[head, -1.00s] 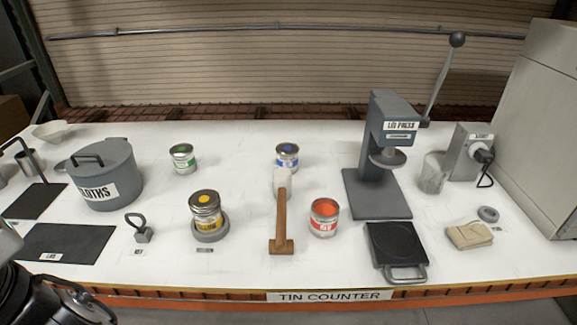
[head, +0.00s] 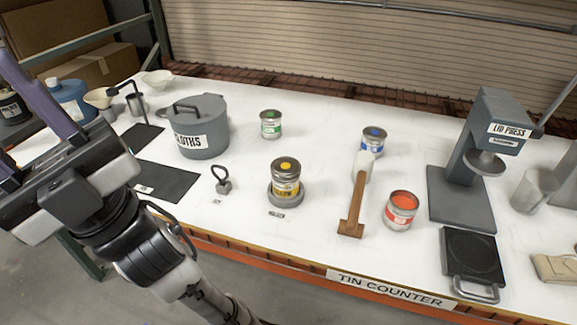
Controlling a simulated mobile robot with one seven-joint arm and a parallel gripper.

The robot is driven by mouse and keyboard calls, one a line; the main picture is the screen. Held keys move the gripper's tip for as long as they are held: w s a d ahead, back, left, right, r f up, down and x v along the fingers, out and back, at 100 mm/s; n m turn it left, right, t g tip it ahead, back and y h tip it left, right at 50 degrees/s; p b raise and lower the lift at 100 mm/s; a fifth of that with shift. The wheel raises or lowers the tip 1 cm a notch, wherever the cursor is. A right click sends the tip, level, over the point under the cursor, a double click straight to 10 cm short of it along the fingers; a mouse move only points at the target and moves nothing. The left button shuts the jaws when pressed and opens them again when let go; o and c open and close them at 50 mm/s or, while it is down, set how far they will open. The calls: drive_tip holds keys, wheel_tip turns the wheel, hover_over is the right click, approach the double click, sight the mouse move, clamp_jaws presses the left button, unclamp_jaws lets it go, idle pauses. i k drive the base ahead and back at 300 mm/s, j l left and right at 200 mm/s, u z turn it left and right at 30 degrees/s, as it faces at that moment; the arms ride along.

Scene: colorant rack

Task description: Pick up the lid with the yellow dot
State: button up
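The lid with the yellow dot (head: 286,165) sits on top of the yellow-labelled tin (head: 286,187). That tin stands upright on a round grey base (head: 272,197) near the middle of the counter. I cannot tell how firmly the lid is seated. My gripper (head: 20,135) is at the left edge of the head view, well to the left of the tin. Its purple fingers are spread apart with nothing seen between them, and their tips are partly cut off by the frame edge.
Green-dot (head: 271,124) and blue-dot (head: 373,140) tins stand behind. A mallet (head: 355,205) and red tin (head: 400,211) are to the right, then the lid press (head: 470,165). A small looped weight (head: 223,184) and cloths pot (head: 202,130) are to the left.

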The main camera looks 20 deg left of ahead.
sight(286, 166)
drive_tip(key=i+u, duration=0.2)
drive_tip(key=u, duration=0.2)
drive_tip(key=i+u, duration=0.2)
drive_tip(key=u, duration=0.15)
drive_tip(key=i+l+u, duration=0.15)
drive_tip(key=u, duration=0.25)
drive_tip(key=i, duration=0.05)
